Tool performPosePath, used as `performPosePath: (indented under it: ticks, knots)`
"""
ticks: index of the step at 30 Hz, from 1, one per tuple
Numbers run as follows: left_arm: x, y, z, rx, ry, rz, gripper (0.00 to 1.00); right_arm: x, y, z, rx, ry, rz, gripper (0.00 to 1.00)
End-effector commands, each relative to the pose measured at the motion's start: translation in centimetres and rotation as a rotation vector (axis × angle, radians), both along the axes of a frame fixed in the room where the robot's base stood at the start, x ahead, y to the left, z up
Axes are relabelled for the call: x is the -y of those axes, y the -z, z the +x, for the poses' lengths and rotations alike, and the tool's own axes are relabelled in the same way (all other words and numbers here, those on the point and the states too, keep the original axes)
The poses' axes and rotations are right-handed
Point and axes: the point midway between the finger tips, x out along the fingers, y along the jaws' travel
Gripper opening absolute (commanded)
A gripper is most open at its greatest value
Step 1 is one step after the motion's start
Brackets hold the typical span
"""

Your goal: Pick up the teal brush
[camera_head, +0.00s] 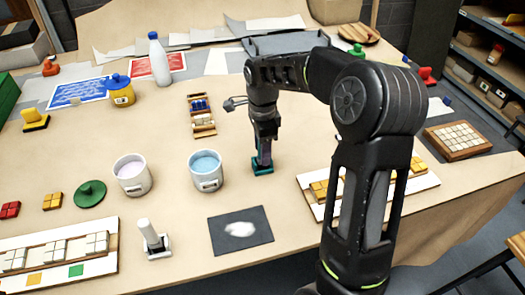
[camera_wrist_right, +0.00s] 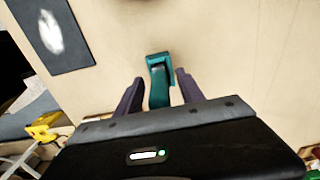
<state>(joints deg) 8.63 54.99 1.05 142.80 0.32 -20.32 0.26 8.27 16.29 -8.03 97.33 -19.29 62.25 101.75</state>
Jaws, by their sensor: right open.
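The teal brush (camera_head: 262,170) stands on the table just right of the pot with blue contents, mostly hidden by my right gripper in the head view. In the right wrist view the teal brush (camera_wrist_right: 158,62) shows its wide end, with its handle running back between the fingers. My right gripper (camera_head: 264,157) points down over it. In the wrist view the right gripper (camera_wrist_right: 160,78) is open, with one dark finger on each side of the handle and small gaps visible. My left gripper is not in view.
The blue pot (camera_head: 205,171) stands close left of my right gripper, with a whitish pot (camera_head: 132,176) beyond it. A dark square with a white patch (camera_head: 240,230) lies in front. A tile panel (camera_head: 315,198) is at right, partly behind my arm. A small wooden rack (camera_head: 202,128) lies behind.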

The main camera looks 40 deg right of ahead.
Motion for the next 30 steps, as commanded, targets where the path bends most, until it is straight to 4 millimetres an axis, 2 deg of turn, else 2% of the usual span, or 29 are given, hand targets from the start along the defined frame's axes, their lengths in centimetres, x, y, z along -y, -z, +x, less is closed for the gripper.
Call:
performPosePath:
  ticks: [10,26,30]
  knots:
    - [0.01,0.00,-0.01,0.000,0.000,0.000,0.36,0.01,-0.04,0.00,0.000,0.000,0.000,0.45]
    - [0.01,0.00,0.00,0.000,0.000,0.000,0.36,0.01,-0.04,0.00,0.000,0.000,0.000,0.01]
    - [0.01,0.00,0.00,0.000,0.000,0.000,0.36,0.01,-0.04,0.00,0.000,0.000,0.000,0.00]
